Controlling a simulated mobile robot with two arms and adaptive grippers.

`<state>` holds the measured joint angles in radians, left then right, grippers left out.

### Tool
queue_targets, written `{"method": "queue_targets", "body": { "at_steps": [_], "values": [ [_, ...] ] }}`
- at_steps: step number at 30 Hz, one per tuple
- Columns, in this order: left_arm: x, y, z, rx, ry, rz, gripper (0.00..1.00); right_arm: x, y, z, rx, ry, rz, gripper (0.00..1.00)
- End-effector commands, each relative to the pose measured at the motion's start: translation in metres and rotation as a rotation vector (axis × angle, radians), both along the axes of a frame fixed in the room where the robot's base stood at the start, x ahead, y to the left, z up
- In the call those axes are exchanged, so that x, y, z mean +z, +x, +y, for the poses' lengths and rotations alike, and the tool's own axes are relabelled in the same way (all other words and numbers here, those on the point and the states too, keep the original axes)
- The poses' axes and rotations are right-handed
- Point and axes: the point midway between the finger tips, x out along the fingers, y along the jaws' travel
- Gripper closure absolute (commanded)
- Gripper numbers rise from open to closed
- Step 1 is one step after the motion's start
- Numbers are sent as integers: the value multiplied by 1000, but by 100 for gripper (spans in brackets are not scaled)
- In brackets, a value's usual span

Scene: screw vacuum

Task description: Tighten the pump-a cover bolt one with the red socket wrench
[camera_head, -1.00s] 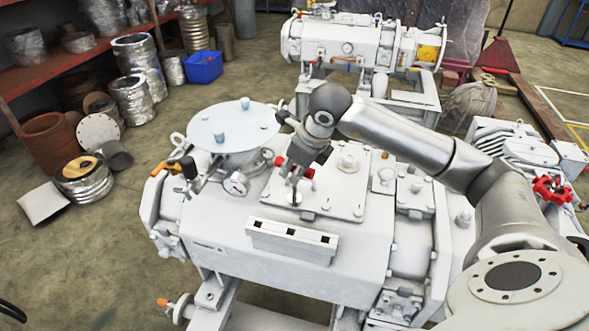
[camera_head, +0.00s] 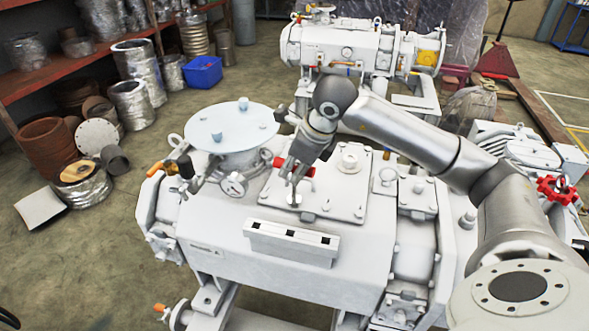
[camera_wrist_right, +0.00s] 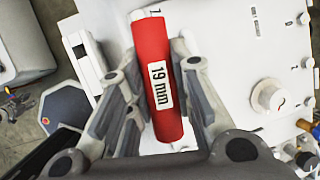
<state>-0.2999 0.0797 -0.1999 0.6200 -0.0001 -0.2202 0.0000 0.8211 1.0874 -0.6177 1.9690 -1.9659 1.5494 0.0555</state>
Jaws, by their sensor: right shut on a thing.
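My right gripper (camera_head: 296,176) is shut on the red socket wrench (camera_wrist_right: 158,75), which is marked "19 mm"; its fingers sit on both sides of the red handle. Bolt heads show at the plate's edges. My left gripper is not in view.
A white holder (camera_head: 291,243) with square dark holes stands at the plate's front. A knob (camera_head: 349,158) rises from the plate. A second pump (camera_head: 350,47) stands behind.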

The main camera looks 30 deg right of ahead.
Motion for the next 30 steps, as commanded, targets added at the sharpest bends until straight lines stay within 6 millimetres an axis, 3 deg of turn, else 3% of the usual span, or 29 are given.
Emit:
{"method": "queue_targets", "body": {
  "at_steps": [11, 30],
  "values": [
    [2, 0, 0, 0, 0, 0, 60, 0, -1, 1, 2, 0, 8, 100],
    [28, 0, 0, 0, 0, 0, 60, 42, 0, 0, 0, 1, -1, 100]
  ]
}}
